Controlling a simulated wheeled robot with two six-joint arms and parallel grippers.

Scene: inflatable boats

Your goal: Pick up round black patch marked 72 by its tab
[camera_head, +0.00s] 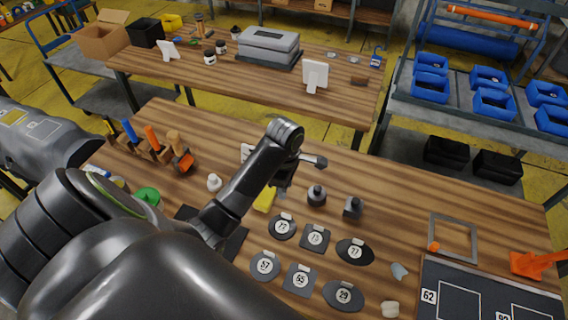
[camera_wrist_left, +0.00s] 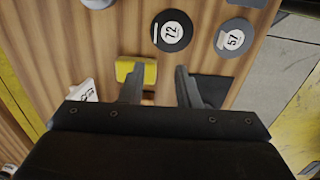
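The round black patch 72 (camera_head: 282,227) lies flat on the wooden table, first in the back row of patches, its pale tab on its far edge. In the left wrist view patch 72 (camera_wrist_left: 172,31) is near the top, with the tab at its left side. My left gripper (camera_wrist_left: 159,68) is open and empty above the table, apart from the patch. In the head view its wrist hides most of the fingers. A yellow block (camera_wrist_left: 148,74) shows between and beyond the fingers. My right gripper is not in view.
Round patch 57 (camera_head: 265,265) lies just in front, square patch 71 (camera_head: 315,238) to the right, with several others near. Dark knobbed pieces (camera_head: 317,195) stand behind. A dark mat (camera_wrist_left: 214,89) lies near the right finger. A grey frame (camera_head: 454,238) lies at right.

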